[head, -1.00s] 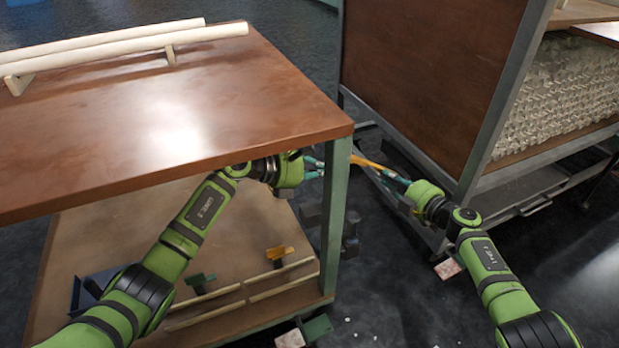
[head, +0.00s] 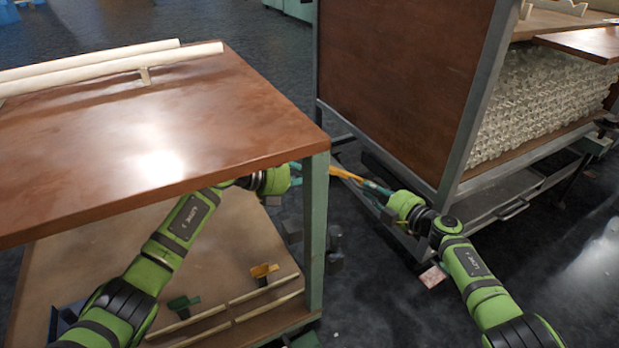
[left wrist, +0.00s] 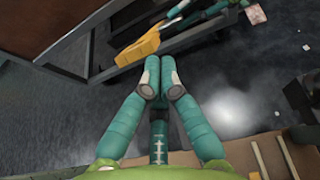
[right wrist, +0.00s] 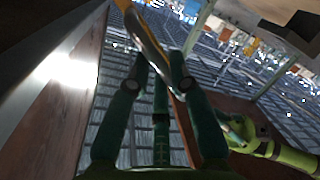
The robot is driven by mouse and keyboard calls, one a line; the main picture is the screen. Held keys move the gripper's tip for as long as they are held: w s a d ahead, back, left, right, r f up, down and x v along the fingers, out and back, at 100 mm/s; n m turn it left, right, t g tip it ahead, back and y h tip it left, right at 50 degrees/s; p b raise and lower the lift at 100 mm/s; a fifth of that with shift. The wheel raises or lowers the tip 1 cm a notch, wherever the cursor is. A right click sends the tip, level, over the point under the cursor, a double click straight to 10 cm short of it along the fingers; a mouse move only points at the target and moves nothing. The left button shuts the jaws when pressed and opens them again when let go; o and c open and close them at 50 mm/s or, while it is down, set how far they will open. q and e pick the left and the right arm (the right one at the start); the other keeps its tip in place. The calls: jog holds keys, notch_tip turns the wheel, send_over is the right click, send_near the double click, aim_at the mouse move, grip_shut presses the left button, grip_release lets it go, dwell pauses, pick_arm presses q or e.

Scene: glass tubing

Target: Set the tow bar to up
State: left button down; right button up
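The tow bar is a grey bar with a yellow-orange handle (head: 345,174), at the lower end of the brown-panelled cart (head: 410,90). The handle also shows in the left wrist view (left wrist: 138,48). My right gripper (head: 372,187) is at the bar beside the handle. In the right wrist view the grey bar (right wrist: 150,38) passes between its fingers, which appear closed on it. My left gripper (head: 297,175) is near the table's corner post, left of the handle. In the left wrist view its fingertips (left wrist: 160,88) are together and empty, apart from the handle. The bar's exact tilt is hard to tell.
A table (head: 240,120) with a green post (head: 315,230) stands at left, with pale tubes (head: 130,65) on top. My left arm reaches beneath its top. Its lower shelf (head: 220,245) holds rods and small supports. The dark floor (head: 375,285) between table and cart has scattered bits.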

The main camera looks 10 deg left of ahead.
jog(key=shift+o, duration=0.7)
jog(key=shift+f, duration=0.1)
jog(key=shift+s, duration=0.1)
